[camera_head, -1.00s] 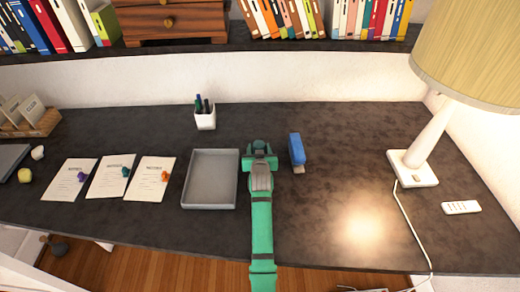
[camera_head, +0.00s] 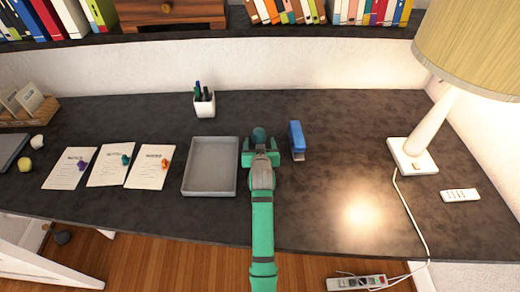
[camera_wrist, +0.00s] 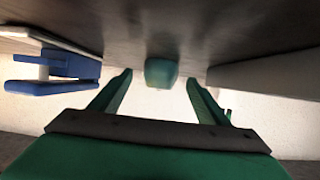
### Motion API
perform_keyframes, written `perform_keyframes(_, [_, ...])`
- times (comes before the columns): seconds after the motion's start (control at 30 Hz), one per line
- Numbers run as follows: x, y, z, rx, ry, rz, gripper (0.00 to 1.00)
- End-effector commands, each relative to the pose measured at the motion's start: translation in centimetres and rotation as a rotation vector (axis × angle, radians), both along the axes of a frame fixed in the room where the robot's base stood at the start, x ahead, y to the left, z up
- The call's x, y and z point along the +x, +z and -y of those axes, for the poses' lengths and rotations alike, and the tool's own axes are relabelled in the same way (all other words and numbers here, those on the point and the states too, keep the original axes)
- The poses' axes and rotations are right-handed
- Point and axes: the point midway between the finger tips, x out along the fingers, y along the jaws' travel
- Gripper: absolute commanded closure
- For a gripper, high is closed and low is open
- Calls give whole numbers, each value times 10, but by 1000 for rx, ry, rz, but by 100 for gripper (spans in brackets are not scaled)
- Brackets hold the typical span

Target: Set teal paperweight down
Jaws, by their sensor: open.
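The teal paperweight (camera_head: 259,136) stands on the dark desk between the grey tray and the blue stapler. It also shows in the wrist view (camera_wrist: 161,73), ahead of my fingertips and apart from them. My gripper (camera_head: 261,154) is open and empty just in front of the paperweight, on the near side of it. In the wrist view both fingers of my gripper (camera_wrist: 160,88) are spread wide, with the paperweight framed between them. In the head view my gripper partly hides the paperweight's near side.
The grey tray (camera_head: 186,180) lies close left of my gripper, and the blue stapler (camera_head: 297,138) is close right. A pen cup (camera_head: 204,103) stands behind. Notices (camera_head: 110,168) with small coloured objects lie left; a lamp (camera_head: 413,157) stands right. Desk between stapler and lamp is clear.

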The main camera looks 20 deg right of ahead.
Motion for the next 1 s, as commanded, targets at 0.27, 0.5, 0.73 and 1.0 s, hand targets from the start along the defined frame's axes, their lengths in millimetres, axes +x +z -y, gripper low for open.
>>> perform_keyframes(0.27, [-43,20,-14,-1,2,3,31])
perform_keyframes(0.5, [-57,28,-19,-1,3,4,31])
perform_keyframes(0.73, [-57,29,-22,-1,8,5,31])
perform_keyframes(1.0, [-58,29,-18,-1,1,5,31])
